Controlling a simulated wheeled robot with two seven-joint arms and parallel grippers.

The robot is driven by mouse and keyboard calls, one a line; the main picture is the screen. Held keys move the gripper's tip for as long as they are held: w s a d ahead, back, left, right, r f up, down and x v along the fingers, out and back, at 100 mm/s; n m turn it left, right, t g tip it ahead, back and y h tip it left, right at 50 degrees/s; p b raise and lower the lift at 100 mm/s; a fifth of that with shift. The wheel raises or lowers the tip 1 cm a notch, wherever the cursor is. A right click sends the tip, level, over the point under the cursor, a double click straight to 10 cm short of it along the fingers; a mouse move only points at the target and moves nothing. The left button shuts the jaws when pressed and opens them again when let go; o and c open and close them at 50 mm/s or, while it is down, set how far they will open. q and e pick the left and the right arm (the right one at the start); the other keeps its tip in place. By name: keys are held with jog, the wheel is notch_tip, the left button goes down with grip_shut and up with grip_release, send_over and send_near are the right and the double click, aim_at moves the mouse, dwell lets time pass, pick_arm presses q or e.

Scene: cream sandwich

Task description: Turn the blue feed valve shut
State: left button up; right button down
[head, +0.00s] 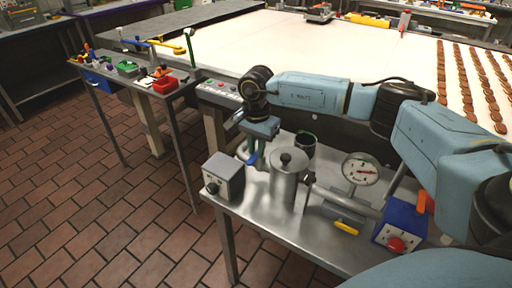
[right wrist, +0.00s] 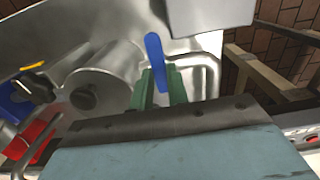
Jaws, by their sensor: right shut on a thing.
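The blue feed valve handle (head: 252,158) shows low between the fingers of my right gripper (head: 249,149), behind the steel canister on the metal side table. In the right wrist view the blue handle (right wrist: 156,58) stands up between the two green fingers (right wrist: 161,90), which are shut on it. It lies near a bent steel pipe (right wrist: 207,66). The valve's body is mostly hidden by the canister and the gripper. My left gripper is out of view.
The steel canister (head: 286,183) stands close to the gripper. A grey knob box (head: 224,178), a dark cup (head: 305,143), a gauge (head: 360,169), a yellow handle (head: 346,228) and a blue box with a red knob (head: 400,226) crowd the table (head: 290,232).

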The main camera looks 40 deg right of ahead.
jog(key=shift+r, duration=0.1)
jog(key=c, duration=1.4)
grip_release()
jog(key=shift+o, duration=0.2)
notch_tip(320, 180, up, 13)
jog(key=shift+r+p, duration=0.2)
jog(key=shift+p, duration=0.1)
jog(key=shift+f, duration=0.1)
